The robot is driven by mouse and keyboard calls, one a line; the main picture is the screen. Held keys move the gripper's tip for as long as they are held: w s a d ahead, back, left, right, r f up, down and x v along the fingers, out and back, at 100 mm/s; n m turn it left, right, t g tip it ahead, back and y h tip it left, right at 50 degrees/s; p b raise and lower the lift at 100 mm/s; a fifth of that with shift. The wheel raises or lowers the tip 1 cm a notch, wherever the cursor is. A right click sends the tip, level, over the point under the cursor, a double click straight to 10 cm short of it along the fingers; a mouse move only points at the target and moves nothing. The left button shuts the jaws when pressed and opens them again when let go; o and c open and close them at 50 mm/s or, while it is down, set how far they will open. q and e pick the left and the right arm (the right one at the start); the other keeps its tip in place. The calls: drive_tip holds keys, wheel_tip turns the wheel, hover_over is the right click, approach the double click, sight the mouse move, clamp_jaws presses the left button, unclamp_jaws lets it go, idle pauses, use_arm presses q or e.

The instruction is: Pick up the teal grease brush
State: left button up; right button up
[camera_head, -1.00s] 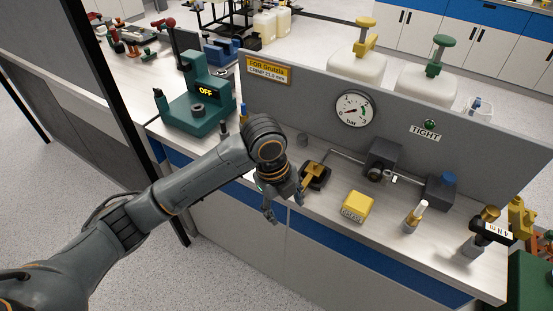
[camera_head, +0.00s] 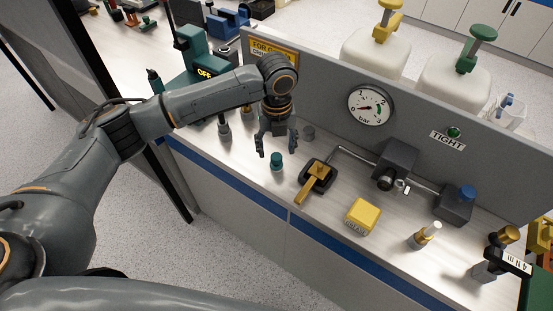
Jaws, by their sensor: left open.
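A small object with a teal top (camera_head: 277,159), which looks like the grease brush, stands on the bench near its front edge. Only its short teal upper part and a darker lower part show clearly; I cannot make out bristles. My left gripper (camera_head: 277,150) points down with its fingers spread, one on each side in the picture, just above and behind the teal top. It is open and holds nothing. I cannot tell whether a finger touches the teal top. My right gripper is out of view.
Dark-topped holders (camera_head: 223,128) stand on the left. A grey panel with a pressure gauge (camera_head: 371,106) rises behind.

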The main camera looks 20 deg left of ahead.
sight(276, 156)
use_arm(q)
wheel_tip(276, 156, down, 2)
drive_tip(key=shift+f+p, duration=0.1)
drive_tip(key=shift+p, duration=0.65)
wheel_tip(276, 156, down, 2)
drive_tip(key=shift+f+p, duration=0.2)
drive_tip(key=shift+p, duration=0.15)
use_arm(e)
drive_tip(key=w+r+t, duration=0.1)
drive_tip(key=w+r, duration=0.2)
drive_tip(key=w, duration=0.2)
use_arm(q)
drive_tip(key=shift+w+f, duration=0.1)
drive_tip(key=shift+f, duration=0.45)
drive_tip(key=shift+c, duration=0.2)
drive_tip(key=c, duration=1.1)
drive_tip(key=shift+c, duration=0.5)
drive_tip(key=shift+r+b, duration=0.55)
drive_tip(key=shift+r, duration=0.1)
drive_tip(key=s+d+r+b, duration=0.3)
drive_tip(key=s+r+b, duration=0.1)
drive_tip(key=s+r, duration=0.8)
drive_tip(key=shift+s+d, duration=0.15)
drive_tip(key=shift+s, duration=0.7)
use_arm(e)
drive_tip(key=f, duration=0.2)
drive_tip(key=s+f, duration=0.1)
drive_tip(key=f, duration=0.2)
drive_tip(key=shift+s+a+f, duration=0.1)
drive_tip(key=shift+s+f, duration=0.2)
